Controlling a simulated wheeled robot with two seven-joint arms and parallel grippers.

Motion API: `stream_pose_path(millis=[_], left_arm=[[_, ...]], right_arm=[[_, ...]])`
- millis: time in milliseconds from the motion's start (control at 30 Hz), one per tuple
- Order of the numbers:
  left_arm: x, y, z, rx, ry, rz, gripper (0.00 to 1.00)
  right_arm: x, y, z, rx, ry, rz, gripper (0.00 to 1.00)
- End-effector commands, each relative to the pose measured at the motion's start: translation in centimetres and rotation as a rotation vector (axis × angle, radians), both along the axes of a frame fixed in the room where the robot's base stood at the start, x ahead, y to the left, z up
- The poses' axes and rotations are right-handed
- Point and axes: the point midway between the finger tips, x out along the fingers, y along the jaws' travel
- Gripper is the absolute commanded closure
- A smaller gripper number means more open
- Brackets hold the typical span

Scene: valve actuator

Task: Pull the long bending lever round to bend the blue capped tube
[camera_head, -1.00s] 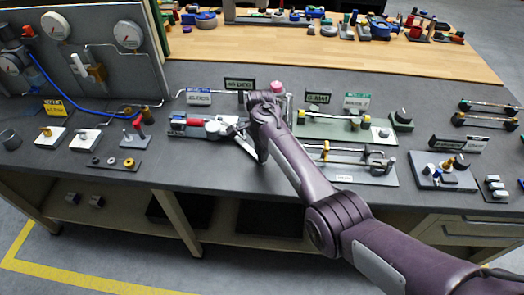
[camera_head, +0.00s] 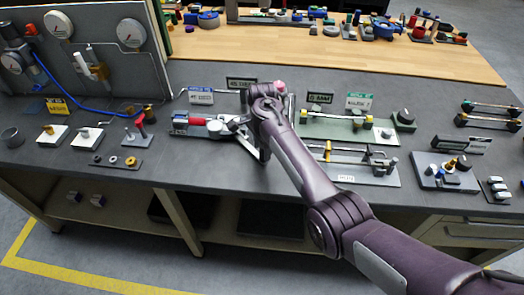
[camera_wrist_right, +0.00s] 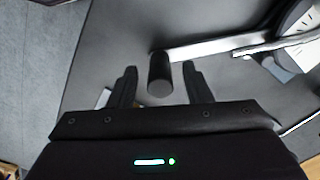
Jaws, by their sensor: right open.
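The tube bender (camera_head: 212,127) sits on the grey bench, left of my right forearm. It has a red grip and a round grey part, with a small blue spot (camera_head: 180,116) at its left end, too small to identify surely as the tube's cap. In the right wrist view, the long silver lever (camera_wrist_right: 215,47) ends in a black cylindrical knob (camera_wrist_right: 160,74). My right gripper (camera_wrist_right: 162,84) is open, with its fingers on either side of the knob and visible gaps. In the head view my right arm partly hides the lever and gripper. My left gripper is out of view.
A green-based fixture (camera_head: 345,128) and a grey-based fixture with rods (camera_head: 350,165) stand right of my arm. A small tray of rings (camera_head: 115,163) lies left. The bench front edge is close below. Bare bench lies between tray and bender.

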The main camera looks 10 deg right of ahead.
Motion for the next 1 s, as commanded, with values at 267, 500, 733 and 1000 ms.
stream_pose_path(millis=[267, 500, 733, 1000], left_arm=[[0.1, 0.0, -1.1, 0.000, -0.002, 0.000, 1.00], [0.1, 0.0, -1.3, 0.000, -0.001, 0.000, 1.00], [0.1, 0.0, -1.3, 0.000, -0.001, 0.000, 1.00], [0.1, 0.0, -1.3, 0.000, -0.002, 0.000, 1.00]], right_arm=[[0.0, 0.1, 4.5, 0.000, -0.002, 0.004, 0.55], [-0.1, 0.2, 5.9, 0.000, 0.001, 0.004, 0.55], [-0.1, 0.2, 5.9, 0.000, 0.001, 0.003, 0.55], [-0.1, 0.2, 5.9, 0.000, 0.001, 0.003, 0.55]])
